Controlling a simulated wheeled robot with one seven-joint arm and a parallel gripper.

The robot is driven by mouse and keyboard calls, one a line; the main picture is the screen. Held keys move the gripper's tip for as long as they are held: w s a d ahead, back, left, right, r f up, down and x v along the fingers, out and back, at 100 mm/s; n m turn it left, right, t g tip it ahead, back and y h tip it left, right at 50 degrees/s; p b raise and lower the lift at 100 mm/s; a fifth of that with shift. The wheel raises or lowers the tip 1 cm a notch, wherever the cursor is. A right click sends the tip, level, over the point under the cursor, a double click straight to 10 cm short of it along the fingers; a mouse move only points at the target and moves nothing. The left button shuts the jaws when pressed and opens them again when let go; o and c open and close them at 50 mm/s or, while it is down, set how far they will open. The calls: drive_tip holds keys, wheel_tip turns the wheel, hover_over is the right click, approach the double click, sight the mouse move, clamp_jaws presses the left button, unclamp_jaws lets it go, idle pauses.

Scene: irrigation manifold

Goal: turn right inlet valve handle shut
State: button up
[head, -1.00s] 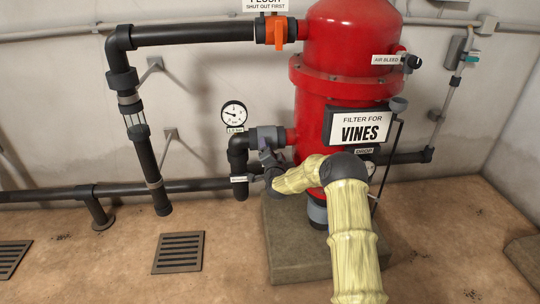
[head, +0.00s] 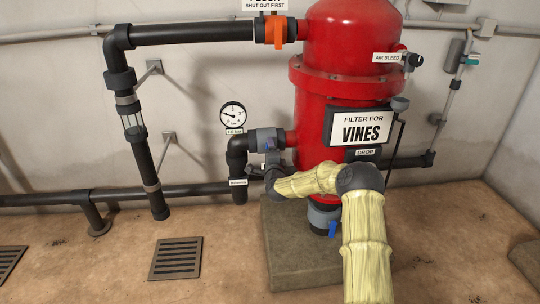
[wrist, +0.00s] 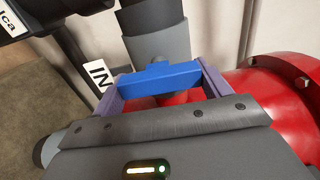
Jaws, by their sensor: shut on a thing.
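The inlet valve is a grey body (head: 267,138) on the black pipe at the left of the red filter. In the wrist view its blue handle (wrist: 160,83) lies as a bar across the grey pipe fitting, nearly level and slightly tilted. My gripper (wrist: 160,80) is shut on the handle, one purple-grey finger at each end. In the head view my gripper (head: 270,158) is at the valve's lower front, and the handle is mostly hidden there. A white label (wrist: 101,76) reading "IN" is partly covered by the left finger.
The red filter tank (head: 345,60) stands just right of the valve on a stone plinth (head: 290,265). Another blue handle (head: 332,229) is below the tank. An orange handle (head: 277,32) is on the upper pipe. A pressure gauge (head: 233,115) is left of the valve.

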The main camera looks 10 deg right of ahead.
drive_tip(key=shift+d, duration=0.1)
drive_tip(key=o, duration=1)
drive_tip(key=s+p, duration=0.1)
drive_tip(key=s, duration=0.4)
drive_tip(key=s+p, duration=0.1)
drive_tip(key=s, duration=0.5)
drive_tip(key=s+a+p, duration=0.1)
drive_tip(key=s, duration=0.5)
drive_tip(key=shift+s, duration=0.2)
